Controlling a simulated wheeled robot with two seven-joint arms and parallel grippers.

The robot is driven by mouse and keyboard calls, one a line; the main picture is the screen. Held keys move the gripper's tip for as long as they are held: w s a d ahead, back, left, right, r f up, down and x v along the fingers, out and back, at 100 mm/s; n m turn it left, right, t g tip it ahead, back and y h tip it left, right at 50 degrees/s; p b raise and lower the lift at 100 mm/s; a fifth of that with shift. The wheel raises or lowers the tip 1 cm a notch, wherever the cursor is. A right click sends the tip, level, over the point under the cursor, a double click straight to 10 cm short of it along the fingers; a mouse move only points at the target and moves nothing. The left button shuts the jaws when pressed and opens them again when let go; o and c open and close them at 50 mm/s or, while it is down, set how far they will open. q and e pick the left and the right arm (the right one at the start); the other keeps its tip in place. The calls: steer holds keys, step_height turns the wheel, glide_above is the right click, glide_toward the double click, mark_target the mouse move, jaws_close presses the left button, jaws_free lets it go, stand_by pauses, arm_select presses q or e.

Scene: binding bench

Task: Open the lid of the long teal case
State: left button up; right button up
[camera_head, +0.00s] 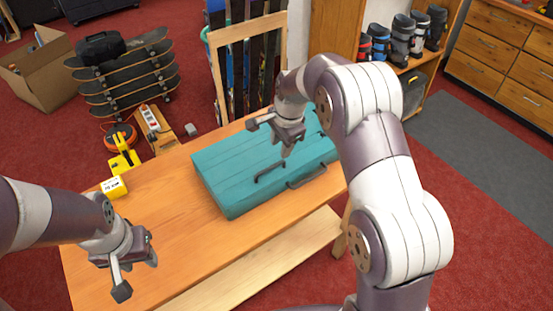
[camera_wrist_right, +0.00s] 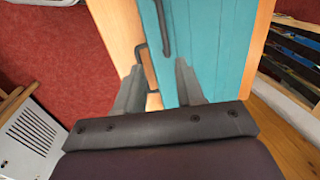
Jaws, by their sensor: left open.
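The long teal case (camera_head: 235,172) lies on the wooden bench with its lid down. One dark handle (camera_head: 270,171) is on its top near the front edge, and another dark handle (camera_head: 307,177) stands out from the front side. My right gripper (camera_head: 287,152) is above the case, near the handles, and its arm covers the case's right end. In the right wrist view its two fingers (camera_wrist_right: 159,75) are apart with nothing between them; the teal case (camera_wrist_right: 205,40) and both handles show beyond them. My left gripper (camera_head: 148,260) is open and empty over the bench's front left.
A wooden rack (camera_head: 248,35) stands close behind the bench. A lower shelf (camera_head: 270,260) runs along the bench's front.

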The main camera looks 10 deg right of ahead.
mark_target(274, 167)
steer(key=x, duration=0.3)
steer(key=p+x, duration=0.1)
steer(key=x, duration=0.5)
steer(key=shift+w+a+f+p, duration=0.1)
steer(key=shift+w+a+p, duration=0.2)
steer(key=shift+w+a, duration=0.15)
steer(key=shift+s+d+f, duration=0.1)
steer(key=shift+f, duration=0.35)
steer(key=shift+r, duration=0.1)
jaws_close()
